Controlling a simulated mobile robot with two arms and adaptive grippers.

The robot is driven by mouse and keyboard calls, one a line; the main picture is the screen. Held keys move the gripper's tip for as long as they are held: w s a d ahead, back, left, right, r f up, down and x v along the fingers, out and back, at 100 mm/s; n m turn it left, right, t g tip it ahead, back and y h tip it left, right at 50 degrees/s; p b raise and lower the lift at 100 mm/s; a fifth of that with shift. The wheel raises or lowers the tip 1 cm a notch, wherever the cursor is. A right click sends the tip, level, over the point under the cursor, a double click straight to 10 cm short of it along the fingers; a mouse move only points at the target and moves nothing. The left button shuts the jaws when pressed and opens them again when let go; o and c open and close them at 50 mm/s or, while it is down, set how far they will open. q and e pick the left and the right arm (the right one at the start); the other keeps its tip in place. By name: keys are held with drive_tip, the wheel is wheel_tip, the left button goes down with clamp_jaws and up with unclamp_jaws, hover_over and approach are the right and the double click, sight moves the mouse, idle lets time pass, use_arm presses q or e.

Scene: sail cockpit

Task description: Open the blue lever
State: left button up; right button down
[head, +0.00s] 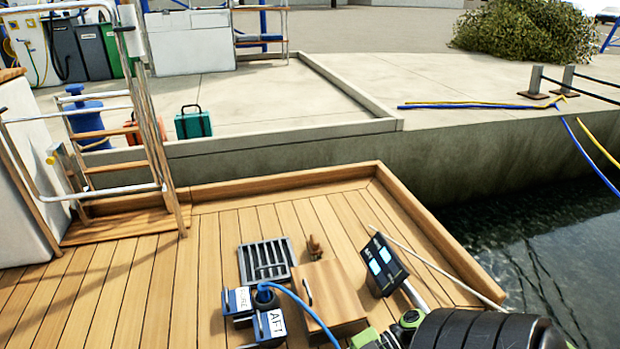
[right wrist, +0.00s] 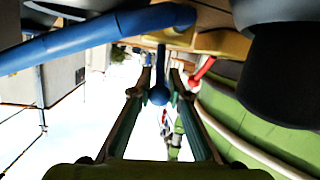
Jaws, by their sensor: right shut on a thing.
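The blue lever (right wrist: 159,95) is a thin blue rod with a round blue knob, in the right wrist view. It extends from a yellowish mount (right wrist: 218,45) at the top of the picture. My right gripper (right wrist: 161,82) has its two fingers on either side of the rod and knob and is shut on the lever. A red lever (right wrist: 201,70) sits just right of the fingers, apart from them. In the head view my right arm comes in at the bottom right, and its fingertips and the lever cannot be made out there. My left gripper is not in view.
A wooden box (head: 328,297), a dark grate (head: 266,261) and blue-and-white labelled blocks (head: 268,326) are on the deck (head: 160,275). A dark panel (head: 383,265) with lit screens stands by the right arm. A ladder (head: 112,165) is at left; water lies right.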

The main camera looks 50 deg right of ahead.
idle(0.5)
drive_tip(key=c, duration=1.9)
unclamp_jaws()
wheel_tip(320, 180, up, 10)
drive_tip(key=shift+f, duration=0.1)
